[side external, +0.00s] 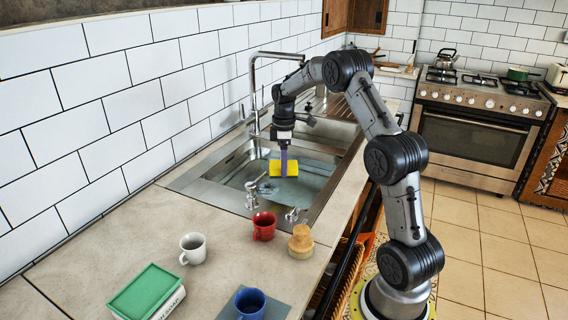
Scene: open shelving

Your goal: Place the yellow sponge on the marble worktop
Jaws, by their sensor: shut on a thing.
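The yellow sponge (291,169) is held by my gripper (284,164), which is shut on it. The sponge hangs over the steel sink basin, near its middle. Part of the sponge's face is hidden behind a gripper finger. The marble worktop (115,236) runs along the tiled wall, in front of the sink in the picture. The sponge appears apart from the worktop.
A white mug (193,249), red mug (264,226), wooden brush (301,242), blue mug (250,303) and green-lidded soap box (147,292) stand on the worktop. The tall faucet (254,95) rises behind the sink (210,183). Worktop left of the white mug is clear.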

